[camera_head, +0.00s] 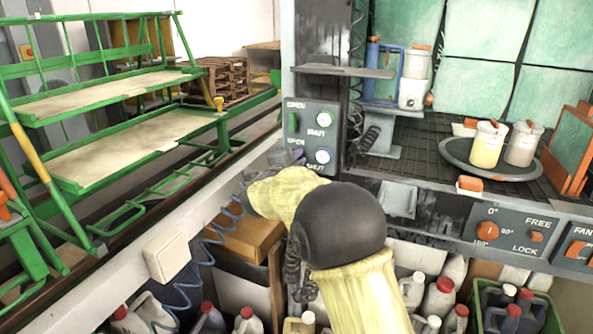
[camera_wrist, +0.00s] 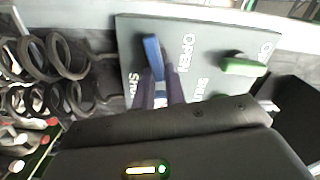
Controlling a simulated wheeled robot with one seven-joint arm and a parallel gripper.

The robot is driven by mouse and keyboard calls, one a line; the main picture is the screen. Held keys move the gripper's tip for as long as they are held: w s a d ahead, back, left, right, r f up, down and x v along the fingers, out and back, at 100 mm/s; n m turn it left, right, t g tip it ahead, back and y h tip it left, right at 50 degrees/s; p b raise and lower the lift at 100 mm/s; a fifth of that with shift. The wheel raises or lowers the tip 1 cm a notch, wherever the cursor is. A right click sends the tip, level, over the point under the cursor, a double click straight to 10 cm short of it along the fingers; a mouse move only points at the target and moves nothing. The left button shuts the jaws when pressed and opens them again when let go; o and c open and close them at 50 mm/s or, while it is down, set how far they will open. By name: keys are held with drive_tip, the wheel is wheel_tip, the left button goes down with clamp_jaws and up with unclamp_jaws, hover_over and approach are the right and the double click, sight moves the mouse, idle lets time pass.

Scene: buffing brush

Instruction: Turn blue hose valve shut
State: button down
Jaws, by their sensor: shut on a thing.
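The grey valve panel (camera_head: 316,134) carries OPEN and SHUT labels and faces my gripper. The blue hose valve's handle (camera_wrist: 152,52) sticks out between my dark purple fingers in the wrist view, with an OPEN label just to its right. My gripper (camera_wrist: 161,86) is shut on this blue handle. A SHUT label is partly hidden by the fingers. In the head view my gripper (camera_head: 297,157) is at the lower left of the panel and hides the blue handle.
Coiled black hoses (camera_wrist: 60,70) hang beside the panel.

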drive_tip(key=m+b, duration=0.1)
drive_tip(key=f+m+b, duration=0.1)
drive_tip(key=m+b, duration=0.1)
drive_tip(key=shift+a, duration=0.15)
idle(0.5)
drive_tip(key=c, duration=1.4)
unclamp_jaws()
drive_tip(key=shift+c, duration=0.2)
drive_tip(key=shift+r, duration=0.1)
drive_tip(key=p+v, duration=0.1)
drive_tip(key=v, duration=1.6)
drive_tip(key=shift+s, duration=0.2)
